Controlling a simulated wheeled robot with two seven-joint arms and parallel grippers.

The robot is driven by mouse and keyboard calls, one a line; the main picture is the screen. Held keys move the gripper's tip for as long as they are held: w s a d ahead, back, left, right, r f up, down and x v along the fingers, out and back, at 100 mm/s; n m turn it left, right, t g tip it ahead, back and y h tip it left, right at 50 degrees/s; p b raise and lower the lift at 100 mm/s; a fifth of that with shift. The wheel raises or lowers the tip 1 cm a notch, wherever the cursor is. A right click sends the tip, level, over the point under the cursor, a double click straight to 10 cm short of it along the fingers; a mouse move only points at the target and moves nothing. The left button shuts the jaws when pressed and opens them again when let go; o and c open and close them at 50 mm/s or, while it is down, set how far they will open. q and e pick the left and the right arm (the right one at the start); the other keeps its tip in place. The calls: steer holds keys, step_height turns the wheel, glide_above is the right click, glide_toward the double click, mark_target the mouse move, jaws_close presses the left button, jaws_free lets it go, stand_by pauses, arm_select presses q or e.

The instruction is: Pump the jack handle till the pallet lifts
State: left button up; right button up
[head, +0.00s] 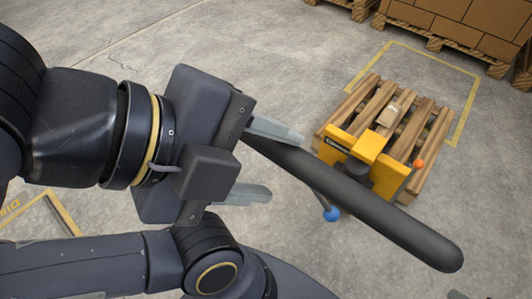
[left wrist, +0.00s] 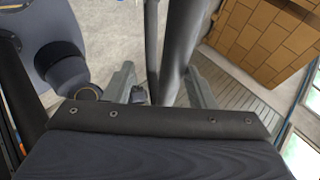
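The wooden pallet (head: 436,128) sits at floor level at the right of the head view, with a small tan block on top. The yellow pallet jack (head: 362,146) stands at its near side; its forks are hidden. The thick black handle bar (head: 385,218) runs from my left gripper to the lower right; it also shows in the left wrist view (left wrist: 182,40). My left gripper (head: 262,163) is open, fingers apart, at the bar's left end. In the left wrist view the bar appears between the fingers; contact is not clear. My right gripper is out of view.
A blue knob (head: 331,213) and an orange knob (head: 419,164) are on the jack. Yellow floor lines (head: 432,57) frame the pallet. Stacked brown cartons (head: 465,22) on pallets stand at the back right. The grey concrete floor is clear at the back left.

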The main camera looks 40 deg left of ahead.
arm_select(q)
steer(key=p+v, duration=0.1)
steer(key=v, duration=0.6)
steer(key=shift+a+r, duration=0.15)
steer(key=shift+s, duration=0.1)
